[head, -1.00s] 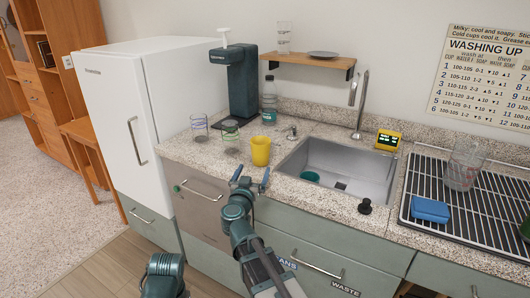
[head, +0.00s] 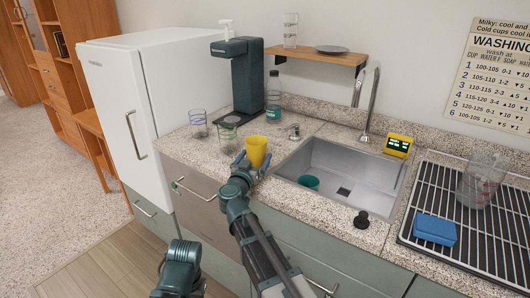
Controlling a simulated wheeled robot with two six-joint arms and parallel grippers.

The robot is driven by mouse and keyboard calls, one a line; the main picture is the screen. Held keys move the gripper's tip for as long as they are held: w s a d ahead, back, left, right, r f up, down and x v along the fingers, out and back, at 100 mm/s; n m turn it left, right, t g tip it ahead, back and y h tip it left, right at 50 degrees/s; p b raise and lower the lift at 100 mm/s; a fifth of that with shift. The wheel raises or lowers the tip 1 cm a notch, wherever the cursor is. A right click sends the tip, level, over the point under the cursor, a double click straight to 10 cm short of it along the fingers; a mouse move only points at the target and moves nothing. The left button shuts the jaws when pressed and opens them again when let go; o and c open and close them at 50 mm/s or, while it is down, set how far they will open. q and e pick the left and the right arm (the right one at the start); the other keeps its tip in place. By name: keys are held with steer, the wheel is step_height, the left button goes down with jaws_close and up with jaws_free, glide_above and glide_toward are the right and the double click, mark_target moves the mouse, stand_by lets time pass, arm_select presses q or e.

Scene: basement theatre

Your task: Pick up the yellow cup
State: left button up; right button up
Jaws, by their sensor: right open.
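The yellow cup (head: 257,148) stands upright on the speckled counter, left of the sink, in the head view. My right gripper (head: 252,165) is at the cup's near side, its two blue fingers open and spread to either side of the cup's lower part. The gripper hides the cup's base, and I cannot tell whether the fingers touch it. Part of my left arm (head: 181,268) shows at the bottom; its gripper fingers are not visible.
Two striped glasses (head: 228,134) (head: 198,124) stand left of the cup. The sink (head: 340,172) with a teal cup (head: 309,182) in it lies to the right. A bottle (head: 273,102) and a dark dispenser (head: 240,75) stand behind. A blue sponge (head: 434,229) lies on the drying rack (head: 475,240).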

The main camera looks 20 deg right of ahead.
steer(key=shift+a+r, duration=0.1)
steer(key=shift+a, duration=0.1)
arm_select(q)
steer(key=shift+a, duration=0.15)
arm_select(e)
steer(key=shift+d, duration=0.1)
steer(key=c, duration=1.2)
arm_select(q)
steer(key=shift+r, duration=0.1)
arm_select(e)
steer(key=shift+r, duration=0.1)
